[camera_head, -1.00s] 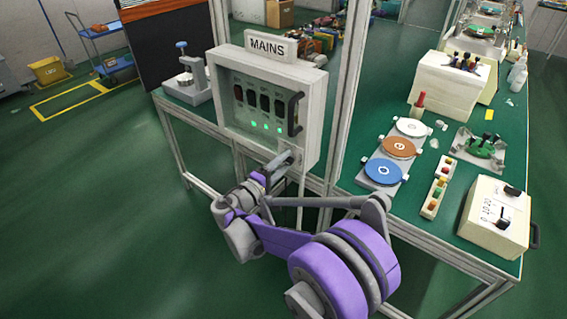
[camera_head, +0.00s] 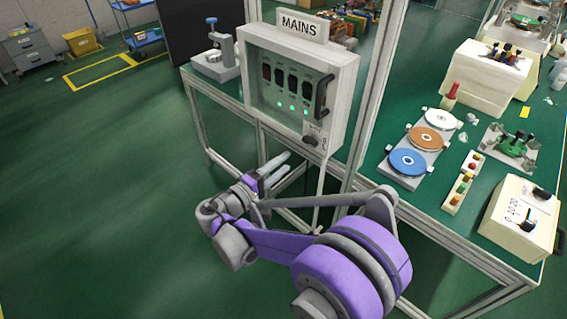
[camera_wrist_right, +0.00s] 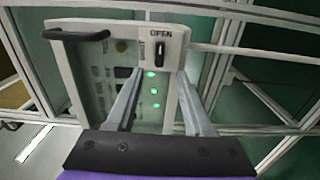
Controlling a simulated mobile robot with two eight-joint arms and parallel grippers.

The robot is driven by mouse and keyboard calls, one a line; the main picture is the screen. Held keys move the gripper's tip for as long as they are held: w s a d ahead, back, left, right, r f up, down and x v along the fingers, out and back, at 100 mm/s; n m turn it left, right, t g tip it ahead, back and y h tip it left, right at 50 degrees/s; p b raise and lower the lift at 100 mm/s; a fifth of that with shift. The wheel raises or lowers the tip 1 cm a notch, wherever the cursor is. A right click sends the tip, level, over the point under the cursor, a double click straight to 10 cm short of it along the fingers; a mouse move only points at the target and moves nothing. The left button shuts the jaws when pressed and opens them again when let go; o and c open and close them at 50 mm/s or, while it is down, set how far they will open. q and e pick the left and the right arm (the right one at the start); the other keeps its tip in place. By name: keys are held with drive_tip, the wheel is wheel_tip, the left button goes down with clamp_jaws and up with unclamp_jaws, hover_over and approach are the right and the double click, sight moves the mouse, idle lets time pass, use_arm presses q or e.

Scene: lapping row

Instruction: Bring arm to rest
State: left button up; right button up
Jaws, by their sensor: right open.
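My right arm, purple and grey, reaches in from the bottom of the head view. Its right gripper (camera_head: 276,171) is open and empty, below and left of the lower part of the MAINS box (camera_head: 345,88). In the right wrist view the open right gripper (camera_wrist_right: 158,95) shows two separate grey fingers in front of the box. The OPEN switch (camera_wrist_right: 159,52) shows beyond the fingertips, with nothing touching it. In the head view this switch (camera_head: 315,138) sits at the box's lower right corner. My left gripper is not in view.
The box hangs on an aluminium frame (camera_head: 376,85). To the right, a green bench holds three discs, a button strip (camera_head: 463,192) and a white control box (camera_head: 518,218). A device (camera_head: 213,62) stands left of the box. Green floor (camera_head: 110,190) at left is clear.

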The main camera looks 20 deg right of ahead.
drive_tip(key=s+d+f+m+g+y, duration=0.1)
drive_tip(key=s+d+f+y, duration=0.1)
drive_tip(key=s+f+y, duration=0.3)
drive_tip(key=s+d+f+g+y, duration=0.1)
drive_tip(key=s+d+g+y, duration=0.15)
drive_tip(key=s, duration=0.55)
drive_tip(key=s+a+f+m+t+y, duration=0.1)
drive_tip(key=s+a+f+m+y, duration=0.1)
drive_tip(key=s+a+y, duration=0.4)
drive_tip(key=s+a+f+m+t+y, duration=0.1)
drive_tip(key=s+a+f+y, duration=0.2)
drive_tip(key=s, duration=0.4)
use_arm(q)
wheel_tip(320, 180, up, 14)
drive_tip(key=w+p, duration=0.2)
drive_tip(key=p, duration=1)
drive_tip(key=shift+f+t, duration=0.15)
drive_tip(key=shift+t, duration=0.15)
use_arm(e)
wheel_tip(320, 180, up, 14)
drive_tip(key=w, duration=0.2)
drive_tip(key=shift+a, duration=0.25)
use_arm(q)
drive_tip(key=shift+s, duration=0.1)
use_arm(e)
drive_tip(key=shift+s+f, duration=0.1)
drive_tip(key=shift+s, duration=0.05)
